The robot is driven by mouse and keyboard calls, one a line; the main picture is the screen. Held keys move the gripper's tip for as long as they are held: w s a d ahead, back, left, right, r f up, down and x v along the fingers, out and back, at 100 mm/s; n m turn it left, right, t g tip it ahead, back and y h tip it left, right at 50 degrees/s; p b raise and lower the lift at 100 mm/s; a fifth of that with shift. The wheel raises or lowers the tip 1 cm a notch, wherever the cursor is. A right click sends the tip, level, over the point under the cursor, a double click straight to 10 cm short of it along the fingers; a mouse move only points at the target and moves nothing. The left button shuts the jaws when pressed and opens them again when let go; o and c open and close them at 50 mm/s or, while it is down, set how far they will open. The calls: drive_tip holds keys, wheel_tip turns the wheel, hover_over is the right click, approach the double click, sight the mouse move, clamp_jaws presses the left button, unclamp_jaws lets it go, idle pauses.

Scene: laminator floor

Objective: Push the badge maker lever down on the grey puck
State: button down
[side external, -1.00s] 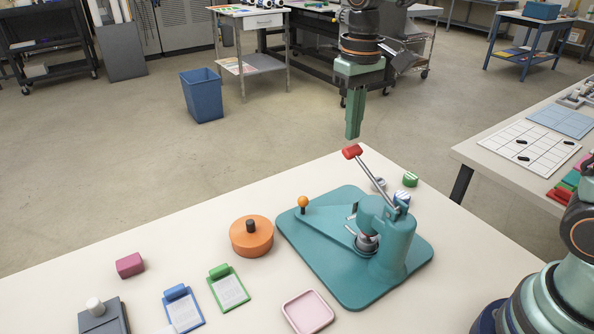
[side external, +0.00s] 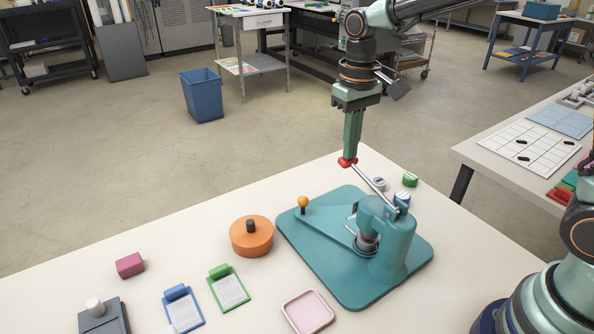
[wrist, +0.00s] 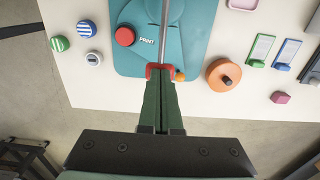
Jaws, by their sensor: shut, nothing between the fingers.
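The teal badge maker (side external: 338,273) stands on the white table. Its steel lever (side external: 371,181) slants up from the press head to a red handle (side external: 347,162). My gripper (side external: 350,157) is shut and empty, pointing down with its fingertips at the red handle, seemingly touching it from above. In the wrist view the gripper (wrist: 162,128) covers part of the red handle (wrist: 160,67). The grey puck (side external: 367,242) sits under the press head and is partly hidden by it.
An orange round box (side external: 251,238) with a dark knob stands left of the base. An orange ball knob (side external: 303,202) stands on the base's left corner. Small striped badges (side external: 402,198) lie behind the press. Clipboards (side external: 229,288) and a pink tray (side external: 308,312) lie in front.

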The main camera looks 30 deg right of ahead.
sight(349, 166)
drive_tip(key=shift+f, duration=2.6)
drive_tip(key=shift+r, duration=5.55)
